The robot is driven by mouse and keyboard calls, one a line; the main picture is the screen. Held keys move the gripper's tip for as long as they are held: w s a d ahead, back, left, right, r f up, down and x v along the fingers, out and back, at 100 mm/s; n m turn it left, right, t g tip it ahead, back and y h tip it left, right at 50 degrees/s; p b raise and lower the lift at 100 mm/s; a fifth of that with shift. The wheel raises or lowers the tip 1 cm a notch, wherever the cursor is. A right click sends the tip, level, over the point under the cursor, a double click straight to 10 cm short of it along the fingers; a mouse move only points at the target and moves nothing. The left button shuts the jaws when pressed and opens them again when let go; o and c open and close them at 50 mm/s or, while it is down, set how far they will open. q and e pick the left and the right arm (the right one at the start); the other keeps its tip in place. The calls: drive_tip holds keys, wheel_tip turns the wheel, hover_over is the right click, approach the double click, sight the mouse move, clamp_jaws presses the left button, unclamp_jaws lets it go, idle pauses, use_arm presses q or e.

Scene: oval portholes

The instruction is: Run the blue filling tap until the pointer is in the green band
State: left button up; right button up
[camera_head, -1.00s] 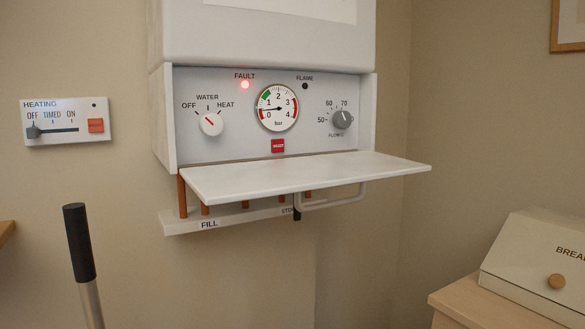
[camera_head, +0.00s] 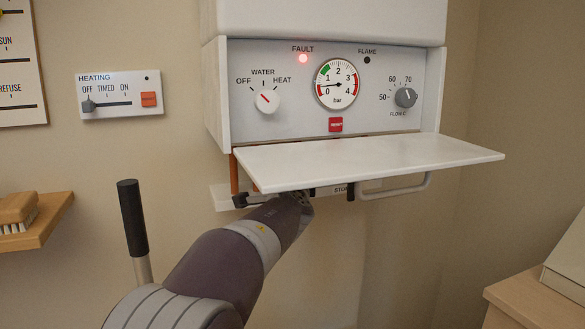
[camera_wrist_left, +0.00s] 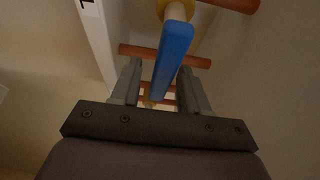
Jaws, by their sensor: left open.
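The blue filling tap shows in the left wrist view as a blue lever (camera_wrist_left: 172,50). It lies between the two fingers of my left gripper (camera_wrist_left: 159,75), which is open. I cannot tell whether a finger touches it. In the head view the tap is hidden, and my left gripper (camera_head: 300,200) is partly hidden beneath the white flap. The pressure gauge (camera_head: 337,84) has its pointer to the left, between 0 and 1, in the lower red band and below the green band (camera_head: 325,71). My right gripper is not in view.
The white fold-down flap (camera_head: 370,162) juts out above my left gripper. Copper pipes (camera_wrist_left: 140,51) run close to the fingers. A white handle bar (camera_head: 400,190) hangs right of the gripper. A black-gripped upright handle (camera_head: 132,215) stands left of my arm. The red fault lamp (camera_head: 303,58) is lit.

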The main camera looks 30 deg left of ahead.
use_arm(q)
drive_tip(key=shift+x, duration=0.85)
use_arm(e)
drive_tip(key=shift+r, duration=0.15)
